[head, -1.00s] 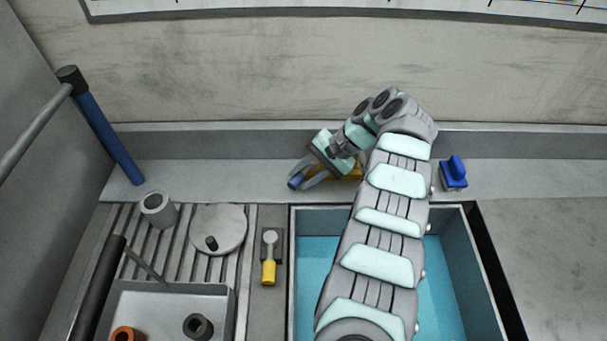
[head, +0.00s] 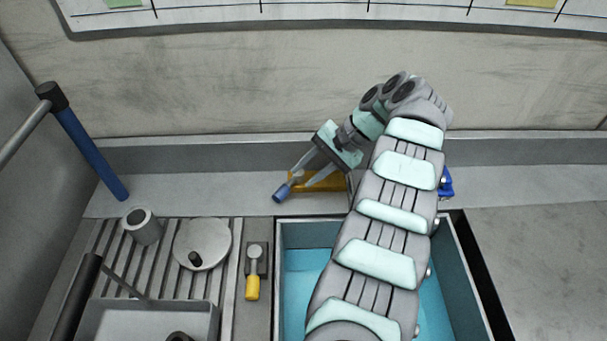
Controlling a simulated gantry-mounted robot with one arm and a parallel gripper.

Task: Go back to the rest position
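My gripper (head: 305,178) is above the ledge behind the sink, left of my arm's bend, pointing down and to the left. Its two fingers look spread, with a gap between them. Just beyond the fingertips is a blue end piece (head: 282,193), and a yellow-orange thing (head: 325,182) lies on the ledge behind the fingers. They may be one object, partly hidden by the gripper. I see nothing clearly held.
My arm crosses above the blue-lined sink (head: 300,262). A blue object (head: 446,184) on the ledge is partly hidden by my arm. A yellow-handled tool (head: 253,275), round lid (head: 202,243) and grey cup (head: 141,226) are at left. The right counter (head: 540,240) is clear.

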